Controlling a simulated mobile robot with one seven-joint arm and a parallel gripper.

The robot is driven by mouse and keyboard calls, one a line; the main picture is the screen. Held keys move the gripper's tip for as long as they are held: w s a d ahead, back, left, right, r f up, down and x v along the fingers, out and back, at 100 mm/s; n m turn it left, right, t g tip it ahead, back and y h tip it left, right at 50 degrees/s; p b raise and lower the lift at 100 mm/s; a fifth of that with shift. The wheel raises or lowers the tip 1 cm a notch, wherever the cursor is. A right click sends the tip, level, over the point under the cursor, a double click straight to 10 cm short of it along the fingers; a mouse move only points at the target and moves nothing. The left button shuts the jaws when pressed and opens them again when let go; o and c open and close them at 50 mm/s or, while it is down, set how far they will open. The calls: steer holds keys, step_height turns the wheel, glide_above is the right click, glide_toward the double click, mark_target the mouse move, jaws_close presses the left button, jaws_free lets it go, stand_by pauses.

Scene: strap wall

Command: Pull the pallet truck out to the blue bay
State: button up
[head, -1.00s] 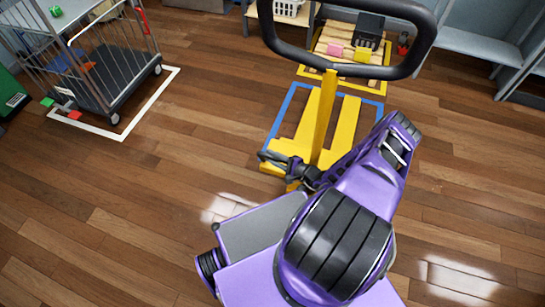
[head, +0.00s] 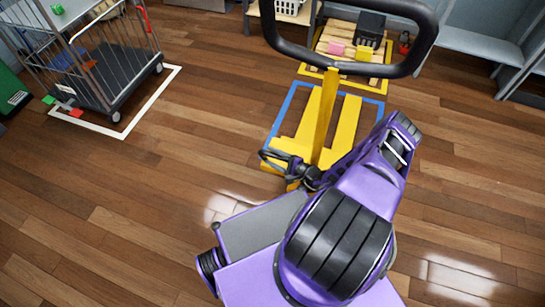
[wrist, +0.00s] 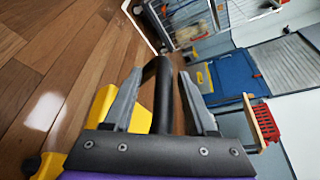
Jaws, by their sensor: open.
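The yellow pallet truck (head: 325,125) stands upright, with its forks lying over the floor inside the blue-outlined bay (head: 283,108). Its black looped handle (head: 430,40) rises toward my camera on a yellow post. The truck's near end is partly hidden by my arm. My gripper (head: 272,163) is low beside the truck's near end, left of the post. In the wrist view, my gripper (wrist: 160,78) is open, and a black bar (wrist: 163,105) shows between its fingers. I cannot tell whether the fingers touch it.
A loaded wooden pallet (head: 327,38) sits in a yellow outline beyond the blue bay. A wire cage trolley (head: 125,75) stands in a white outline at left. Grey shelving (head: 480,45) is at the back right. The wooden floor left and right of the truck is clear.

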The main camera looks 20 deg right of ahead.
steer(key=p+v, duration=0.1)
steer(key=v, duration=1.6)
steer(key=shift+s+p, duration=0.2)
steer(key=shift+p, duration=0.1)
steer(key=shift+d, duration=0.1)
